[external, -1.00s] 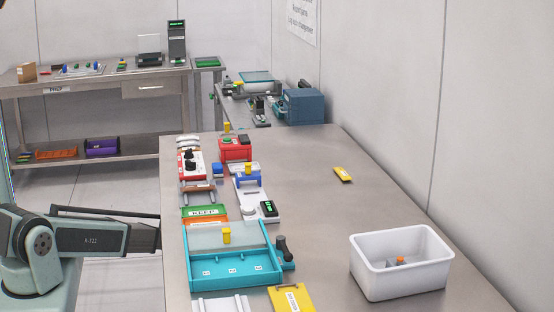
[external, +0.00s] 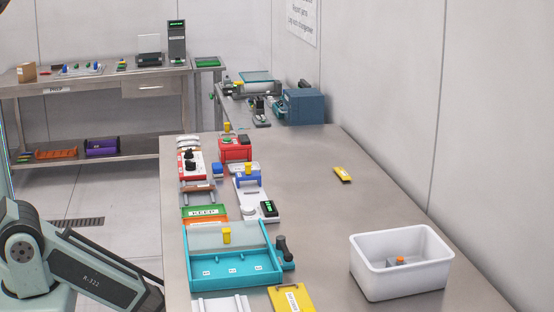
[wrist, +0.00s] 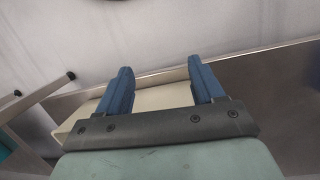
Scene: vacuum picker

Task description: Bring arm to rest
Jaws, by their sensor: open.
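My gripper (wrist: 158,82) shows in the wrist view with its two blue fingers apart and nothing seen between their tips. Behind the fingers is a cream-coloured surface (wrist: 150,97), and beyond it the steel table edge (wrist: 165,77); how far off they are I cannot tell. In the external view my arm (external: 85,268) is at the lower left, beside the table's left edge, its link sloping down to the right. The gripper itself is outside the external view.
The steel table (external: 330,215) carries a teal tray (external: 235,279), a white bin (external: 400,282) with small items inside, a yellow clipboard (external: 290,299) and a red box (external: 235,154). A small yellow piece (external: 342,175) lies alone at right. The table's middle is mostly clear.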

